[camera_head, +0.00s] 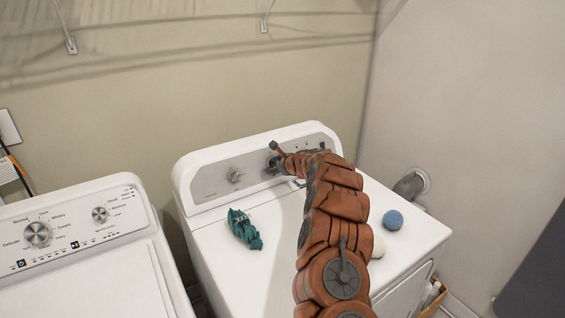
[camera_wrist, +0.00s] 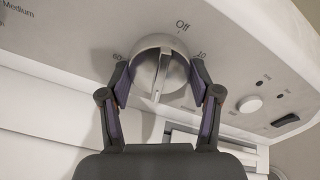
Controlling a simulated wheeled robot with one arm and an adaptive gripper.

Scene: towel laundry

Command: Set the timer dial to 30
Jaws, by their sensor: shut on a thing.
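The silver timer dial (camera_wrist: 158,68) is on the slanted grey control panel of the right-hand machine. In the wrist view, "Off" is printed above it, "10" to its upper right, and a partly hidden label to its left. The dial's raised ridge runs nearly vertical, with a pale mark at its lower end. Other labels around the dial are hidden. My gripper (camera_wrist: 160,83) has one finger on each side of the dial and is shut on it. In the head view, my gripper (camera_head: 276,163) is at the panel, largely covering the dial.
Another knob (camera_head: 235,174) is left on the same panel. A teal cloth (camera_head: 244,229) and a blue ball (camera_head: 392,220) lie on the machine top (camera_head: 270,270); a pale ball is partly behind my arm. A round white button (camera_wrist: 250,104) is right of the dial.

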